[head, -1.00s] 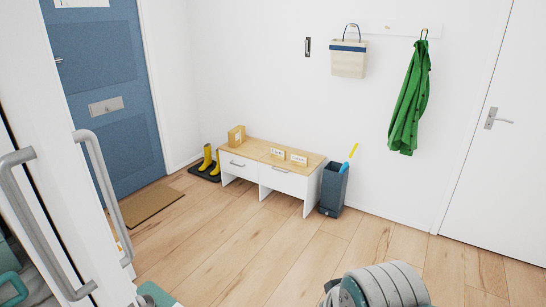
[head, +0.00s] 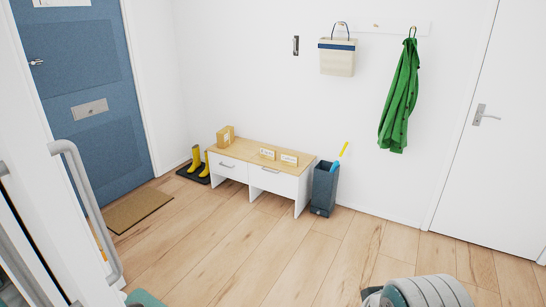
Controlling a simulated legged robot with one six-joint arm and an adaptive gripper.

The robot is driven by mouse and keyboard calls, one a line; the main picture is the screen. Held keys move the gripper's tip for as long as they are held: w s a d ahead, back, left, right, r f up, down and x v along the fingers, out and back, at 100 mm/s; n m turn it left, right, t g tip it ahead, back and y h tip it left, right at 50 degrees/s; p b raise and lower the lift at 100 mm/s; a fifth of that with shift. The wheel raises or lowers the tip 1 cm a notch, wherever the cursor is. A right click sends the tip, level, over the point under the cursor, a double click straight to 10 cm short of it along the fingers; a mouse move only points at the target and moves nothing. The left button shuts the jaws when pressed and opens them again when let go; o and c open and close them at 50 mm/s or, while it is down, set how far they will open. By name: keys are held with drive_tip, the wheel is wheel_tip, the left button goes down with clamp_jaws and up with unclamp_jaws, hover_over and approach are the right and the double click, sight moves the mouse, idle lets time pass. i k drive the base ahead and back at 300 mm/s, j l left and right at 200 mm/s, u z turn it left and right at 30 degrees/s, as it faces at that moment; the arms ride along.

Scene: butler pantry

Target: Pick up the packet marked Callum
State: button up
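A low white bench (head: 236,152) with a wooden top and two drawers stands against the far wall. A small tan box or packet (head: 225,136) stands at the left end of its top. Two small whitish cards or labels, a left one (head: 267,154) and a right one (head: 289,159), sit on the middle and right of the top. Their writing is too small to read, so I cannot tell which thing is marked Callum. My gripper is not in view; only a grey rounded part of mine shows at the bottom right.
Yellow boots (head: 197,162) stand on a dark tray left of the bench. A dark bin (head: 324,190) with umbrellas stands to its right. A doormat (head: 139,210) lies by the blue door (head: 80,95). A white door with a handle (head: 62,150) is close at left. Floor ahead is clear.

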sight(292, 159)
drive_tip(key=i+l+z, duration=0.2)
drive_tip(key=i+l, duration=0.2)
drive_tip(key=i, duration=0.35)
drive_tip(key=i+l, duration=0.2)
drive_tip(key=i, duration=0.35)
drive_tip(key=i+l, duration=0.2)
drive_tip(key=i, duration=0.4)
drive_tip(key=i+j+u, duration=0.1)
drive_tip(key=i+u, duration=0.3)
drive_tip(key=i, duration=0.4)
drive_tip(key=i+l+u, duration=0.2)
drive_tip(key=i+u, duration=0.15)
drive_tip(key=i, duration=0.4)
drive_tip(key=i+j+z, duration=0.2)
drive_tip(key=i+z, duration=0.15)
drive_tip(key=i, duration=0.2)
drive_tip(key=i+j+z, duration=0.35)
drive_tip(key=i, duration=0.15)
drive_tip(key=i+j+z, duration=0.35)
drive_tip(key=i+j, duration=0.15)
